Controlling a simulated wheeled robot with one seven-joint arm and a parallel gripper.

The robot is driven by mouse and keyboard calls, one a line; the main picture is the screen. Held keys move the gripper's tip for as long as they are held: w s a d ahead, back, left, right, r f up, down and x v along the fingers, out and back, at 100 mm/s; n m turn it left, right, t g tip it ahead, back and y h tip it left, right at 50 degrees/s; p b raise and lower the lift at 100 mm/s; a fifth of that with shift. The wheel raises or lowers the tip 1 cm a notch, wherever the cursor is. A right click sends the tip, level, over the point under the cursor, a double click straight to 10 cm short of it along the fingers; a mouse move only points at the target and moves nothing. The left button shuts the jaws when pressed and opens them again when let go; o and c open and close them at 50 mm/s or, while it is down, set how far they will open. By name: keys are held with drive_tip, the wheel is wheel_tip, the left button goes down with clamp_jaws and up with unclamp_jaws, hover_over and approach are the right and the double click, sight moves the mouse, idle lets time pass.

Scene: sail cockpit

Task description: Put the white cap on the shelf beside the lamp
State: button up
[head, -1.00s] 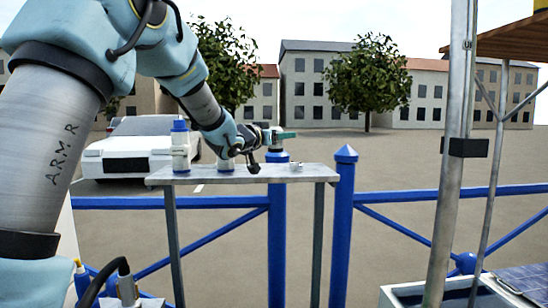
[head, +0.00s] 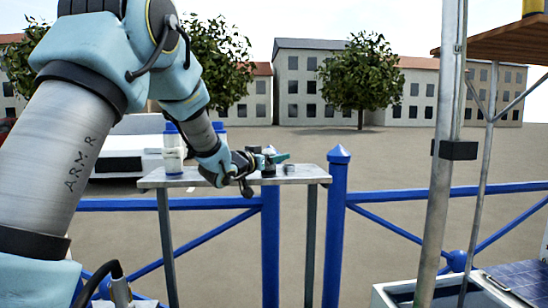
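The small white cap (head: 289,169) appears to be the low pale piece lying on the right part of the grey metal table (head: 310,178). My gripper (head: 278,157) is low over the table, just left of the cap and apparently apart from it. Its teal fingertip shows, but the view is too small to tell whether the fingers are open. A brown wooden shelf (head: 485,42) is high at the right. A yellow object (head: 535,8), probably the lamp, stands on it and is cut off by the top edge.
A white bottle with a blue top (head: 173,150) stands at the table's left. A blue railing (head: 420,194) and post (head: 334,220) run beside the table. A metal pole (head: 442,150) with a black bracket stands between the table and the shelf. A white box (head: 400,295) is at lower right.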

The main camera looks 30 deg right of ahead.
drive_tip(key=shift+o, duration=0.8)
drive_tip(key=shift+r, duration=0.15)
